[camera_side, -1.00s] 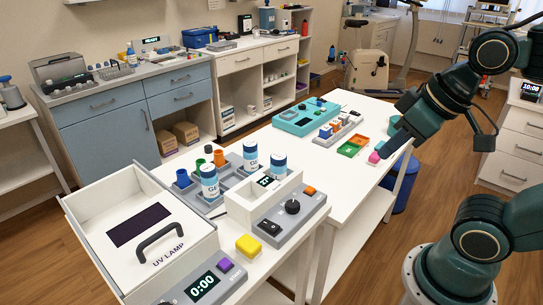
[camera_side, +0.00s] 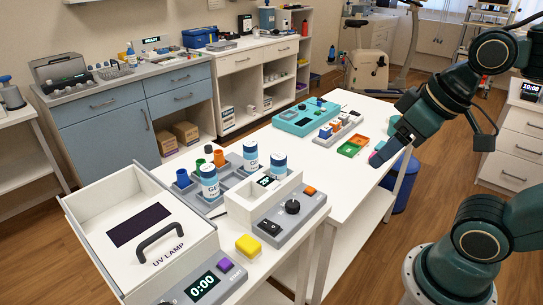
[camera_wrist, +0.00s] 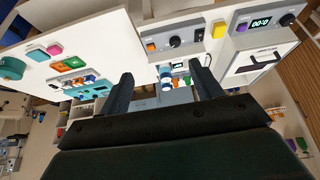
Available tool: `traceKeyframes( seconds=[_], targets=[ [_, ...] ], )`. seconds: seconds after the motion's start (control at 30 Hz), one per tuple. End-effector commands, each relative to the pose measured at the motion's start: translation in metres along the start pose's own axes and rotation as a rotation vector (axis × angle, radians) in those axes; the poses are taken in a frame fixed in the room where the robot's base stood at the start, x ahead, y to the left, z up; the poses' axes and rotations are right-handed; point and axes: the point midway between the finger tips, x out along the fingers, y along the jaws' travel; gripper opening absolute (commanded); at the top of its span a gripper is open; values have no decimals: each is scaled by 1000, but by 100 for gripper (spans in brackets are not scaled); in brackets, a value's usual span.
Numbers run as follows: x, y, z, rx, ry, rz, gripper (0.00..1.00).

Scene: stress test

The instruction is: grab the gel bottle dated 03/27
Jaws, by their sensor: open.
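Several white gel bottles with blue caps stand in and around a grey rack (camera_side: 182,192) on the white table in the side view: a front one (camera_side: 209,184), a back one (camera_side: 250,158) and a right one (camera_side: 279,168). Their labels start with "GE", but no date is readable. Bottles also show small and upside down in the wrist view (camera_wrist: 166,84), between the fingers. My gripper (camera_side: 378,158) is over the table's right edge, well apart from the bottles. In the wrist view my gripper (camera_wrist: 163,88) is open, with nothing between its fingers.
A white box with a heater-like display (camera_side: 265,182) and a knob panel (camera_side: 293,206) partly block the bottles' near side. A UV lamp box (camera_side: 140,235) is front left. An orange-green tray (camera_side: 352,148) lies near my gripper.

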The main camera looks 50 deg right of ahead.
Motion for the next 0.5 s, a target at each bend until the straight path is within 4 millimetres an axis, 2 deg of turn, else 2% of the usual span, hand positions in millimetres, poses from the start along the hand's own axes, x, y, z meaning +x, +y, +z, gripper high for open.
traceKeyframes(
  seconds=[0.27,0.5],
  targets=[
    [-1,0,-9,26,-18,1,65],
    [0,1,-42,127,-80,7,65]
  ],
)
